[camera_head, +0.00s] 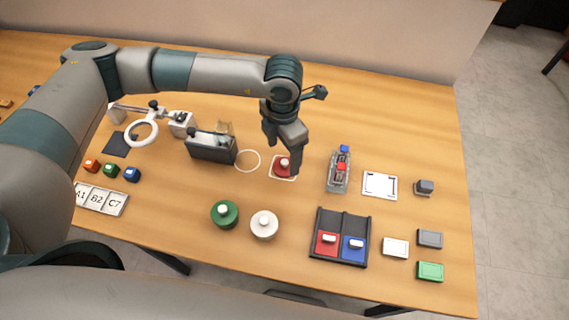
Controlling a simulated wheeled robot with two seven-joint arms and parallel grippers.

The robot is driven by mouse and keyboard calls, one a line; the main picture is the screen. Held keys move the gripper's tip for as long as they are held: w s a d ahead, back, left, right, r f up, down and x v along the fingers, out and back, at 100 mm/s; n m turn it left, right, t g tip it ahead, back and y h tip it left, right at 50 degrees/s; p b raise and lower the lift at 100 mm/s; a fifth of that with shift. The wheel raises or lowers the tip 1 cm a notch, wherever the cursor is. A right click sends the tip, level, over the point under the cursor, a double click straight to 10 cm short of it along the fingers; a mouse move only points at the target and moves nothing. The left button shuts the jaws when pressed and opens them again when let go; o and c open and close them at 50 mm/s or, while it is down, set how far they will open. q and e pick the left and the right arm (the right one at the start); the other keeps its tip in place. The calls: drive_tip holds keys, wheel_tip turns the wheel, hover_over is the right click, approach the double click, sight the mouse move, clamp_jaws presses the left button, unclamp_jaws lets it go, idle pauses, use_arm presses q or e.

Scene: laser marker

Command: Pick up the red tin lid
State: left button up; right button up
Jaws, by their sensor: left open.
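The red tin lid (281,172), a round red piece with a pale knob, sits on a small white-edged square on the wooden table. My left gripper (285,158) points down right at the lid, open, with its fingers around or just above the knob. One finger shows to the right of the knob. The picture is too small to tell whether the fingers touch it. My right gripper is not in view.
A green lid (224,213) and a white lid (264,226) stand nearer the front. A dark box (211,150) and a white ring (247,160) lie left. A clear fixture (338,175) stands right. A black tray (341,250) holds red and blue pieces.

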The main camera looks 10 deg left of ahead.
sight(284, 161)
use_arm(q)
drive_tip(key=shift+w+f+p, duration=0.1)
drive_tip(key=shift+f+p, duration=0.35)
drive_tip(key=shift+p, duration=0.15)
drive_tip(key=f+p, duration=0.2)
drive_tip(key=f, duration=0.1)
drive_tip(key=shift+w+f, duration=0.2)
drive_tip(key=shift+f, duration=0.35)
drive_tip(key=c, duration=1.1)
